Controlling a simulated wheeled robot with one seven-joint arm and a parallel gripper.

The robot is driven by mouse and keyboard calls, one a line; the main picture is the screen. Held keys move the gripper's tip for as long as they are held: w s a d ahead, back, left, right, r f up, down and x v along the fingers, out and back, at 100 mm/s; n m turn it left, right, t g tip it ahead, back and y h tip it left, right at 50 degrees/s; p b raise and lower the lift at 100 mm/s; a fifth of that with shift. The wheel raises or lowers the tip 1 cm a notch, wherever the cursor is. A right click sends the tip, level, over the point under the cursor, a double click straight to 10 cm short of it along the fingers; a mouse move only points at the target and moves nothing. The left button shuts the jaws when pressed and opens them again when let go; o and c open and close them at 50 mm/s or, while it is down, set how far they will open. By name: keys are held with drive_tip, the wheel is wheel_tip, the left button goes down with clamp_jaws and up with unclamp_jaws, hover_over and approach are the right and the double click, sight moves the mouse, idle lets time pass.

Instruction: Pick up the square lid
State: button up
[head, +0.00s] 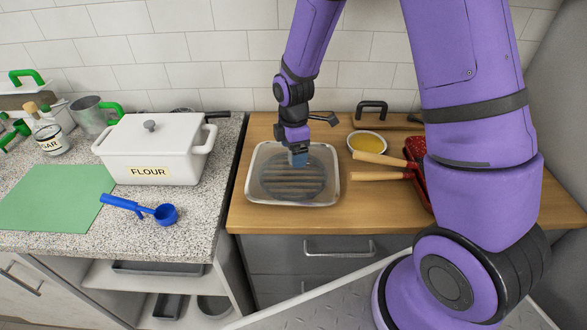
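A square, clear glass piece with rounded corners and a pale rim (292,201), which looks like the square lid, lies flat on the wooden counter. A dark, round, ribbed pattern shows through its middle. My gripper (298,160) points down at the upper middle of the glass piece. A small blue-grey part shows at the gripper's tip; I cannot tell if it is the fingers or a knob. Whether the gripper touches the glass, and whether it is open or shut, is too small to tell.
A wooden board (378,120) with a black handle, a bowl of yellow contents (367,141) and wooden-handled red items (418,172) stand to the right. A white flour box (150,150), a blue scoop (150,210) and a green mat (55,198) are on the left counter.

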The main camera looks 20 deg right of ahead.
drive_tip(key=shift+f, duration=0.95)
clamp_jaws()
drive_tip(key=shift+r, duration=0.1)
